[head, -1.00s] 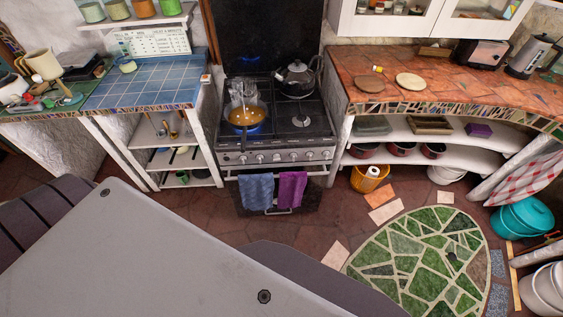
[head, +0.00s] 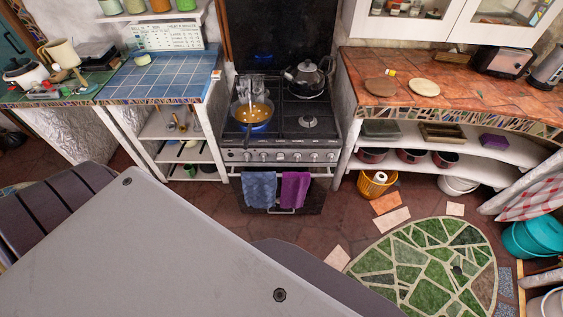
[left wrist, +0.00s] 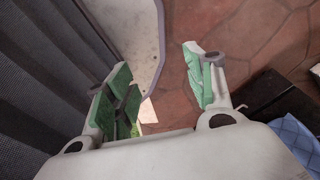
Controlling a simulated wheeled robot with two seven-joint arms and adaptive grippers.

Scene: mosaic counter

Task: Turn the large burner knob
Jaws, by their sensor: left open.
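The stove (head: 235,157) stands at the back centre in the head view, with a row of several small pale knobs (head: 297,156) along its front panel. I cannot tell from the picture which knob is the large burner's. A pan (head: 251,112) with orange-brown contents sits on the front left burner over a blue glow. My left gripper (left wrist: 158,72) shows only in the left wrist view. Its green-padded fingers are apart, with nothing between them, above the reddish tiled floor. No knob shows in that view. My right gripper is not in view.
A kettle (head: 304,77) stands at the stove's rear right. Blue (head: 260,189) and purple (head: 295,189) towels hang on the oven rail; a blue cloth (left wrist: 298,138) shows in the left wrist view. Counters flank the stove. The tiled floor (head: 215,225) before it is open.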

